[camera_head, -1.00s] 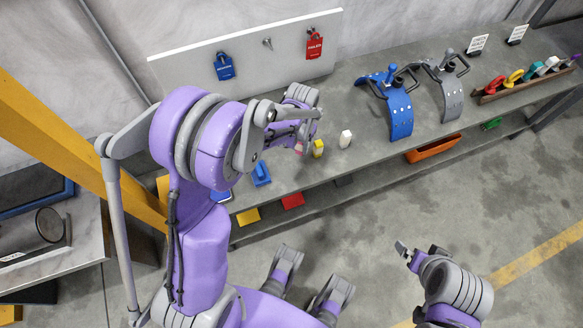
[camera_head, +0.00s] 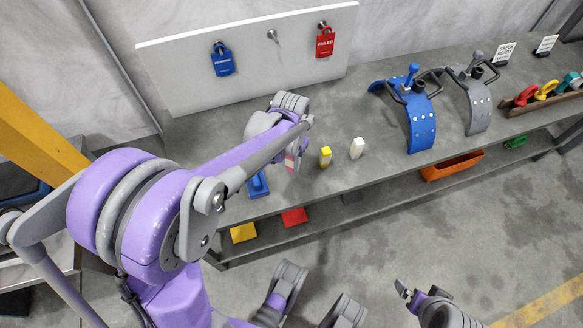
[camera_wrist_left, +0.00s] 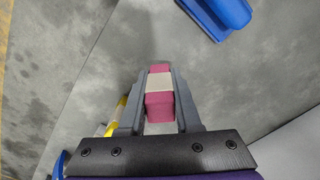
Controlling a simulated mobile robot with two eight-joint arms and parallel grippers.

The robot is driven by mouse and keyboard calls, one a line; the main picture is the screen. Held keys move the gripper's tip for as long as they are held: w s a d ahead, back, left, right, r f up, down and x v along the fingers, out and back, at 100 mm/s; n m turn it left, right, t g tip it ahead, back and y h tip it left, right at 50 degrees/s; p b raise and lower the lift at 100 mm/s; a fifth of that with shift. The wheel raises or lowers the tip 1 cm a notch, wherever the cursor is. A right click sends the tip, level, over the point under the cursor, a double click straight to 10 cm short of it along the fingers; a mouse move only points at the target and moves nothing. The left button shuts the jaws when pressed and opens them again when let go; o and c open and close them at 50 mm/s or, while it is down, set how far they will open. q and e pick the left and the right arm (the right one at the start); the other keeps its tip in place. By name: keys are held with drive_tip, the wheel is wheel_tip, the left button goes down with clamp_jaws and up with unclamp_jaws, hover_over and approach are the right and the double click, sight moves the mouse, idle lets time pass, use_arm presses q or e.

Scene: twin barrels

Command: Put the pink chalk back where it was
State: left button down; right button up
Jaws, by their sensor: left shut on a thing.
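The pink chalk (camera_head: 290,163) with a pale band is in my left gripper (camera_head: 291,153), just left of a yellow chalk (camera_head: 325,157) on the grey bench. A white chalk (camera_head: 357,148) stands right of the yellow one. In the left wrist view the fingers of my left gripper (camera_wrist_left: 158,85) are shut on the pink chalk (camera_wrist_left: 159,107), one on each side. I cannot tell whether the chalk touches the bench. The yellow chalk shows partly behind a finger (camera_wrist_left: 121,108). My right gripper (camera_head: 404,291) is low over the floor, clear of the bench; its jaws are unclear.
A blue object (camera_head: 258,185) lies near the bench's front edge, partly hidden by my left arm. A white board (camera_head: 180,75) with a blue tag (camera_head: 222,61) and a red tag (camera_head: 325,43) stands behind. Blue and grey curved stands (camera_head: 421,122) are at the right.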

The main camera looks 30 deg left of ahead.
sight(291, 168)
use_arm(q)
drive_tip(key=shift+f+b, duration=0.45)
drive_tip(key=shift+f, duration=1.15)
drive_tip(key=shift+f, duration=0.15)
drive_tip(key=c, duration=0.6)
unclamp_jaws()
